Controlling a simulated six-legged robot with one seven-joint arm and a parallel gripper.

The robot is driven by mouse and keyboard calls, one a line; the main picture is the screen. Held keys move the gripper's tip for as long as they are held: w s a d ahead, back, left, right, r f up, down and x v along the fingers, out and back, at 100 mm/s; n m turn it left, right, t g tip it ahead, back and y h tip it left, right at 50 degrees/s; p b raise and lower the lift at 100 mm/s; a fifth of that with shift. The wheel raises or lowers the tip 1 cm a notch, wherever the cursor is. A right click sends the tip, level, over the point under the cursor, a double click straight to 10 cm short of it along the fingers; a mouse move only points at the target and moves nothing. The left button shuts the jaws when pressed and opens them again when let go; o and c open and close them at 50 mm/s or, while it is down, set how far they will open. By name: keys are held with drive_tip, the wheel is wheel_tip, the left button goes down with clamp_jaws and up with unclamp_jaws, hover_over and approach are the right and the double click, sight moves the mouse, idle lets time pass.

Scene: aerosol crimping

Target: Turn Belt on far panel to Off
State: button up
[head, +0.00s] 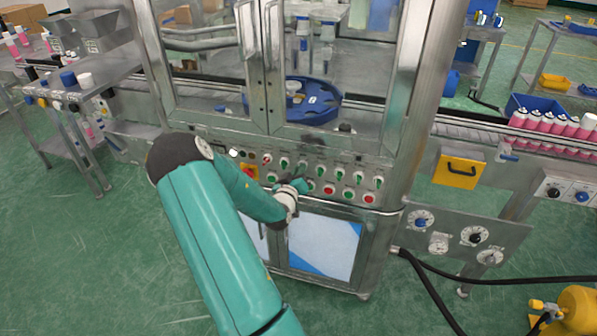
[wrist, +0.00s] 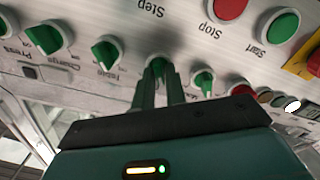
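My gripper (head: 299,186) is at the front control panel (head: 232,143) of the steel machine. In the wrist view, its two narrow fingers (wrist: 158,78) stand on either side of a green-faced rotary knob (wrist: 157,62), close together and apparently closed on it. The fingers hide part of this knob. Its label is covered, so I cannot tell whether it is the Belt knob. Similar green knobs flank it: one (wrist: 106,53) on the left and one (wrist: 203,79) on the right. The labels in the wrist view appear upside down; no Belt label is readable.
Red and green push buttons, including a red Stop button (wrist: 229,8) and a green Start button (wrist: 283,25), sit near the knobs. Glass doors (head: 205,60) rise above the panel. A side panel with dials (head: 457,238) stands at right, with black hoses (head: 430,285) below.

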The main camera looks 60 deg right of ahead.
drive_tip(key=shift+o, duration=1.3)
drive_tip(key=s+a, duration=0.2)
drive_tip(key=a, duration=1.1)
drive_tip(key=shift+a, duration=0.35)
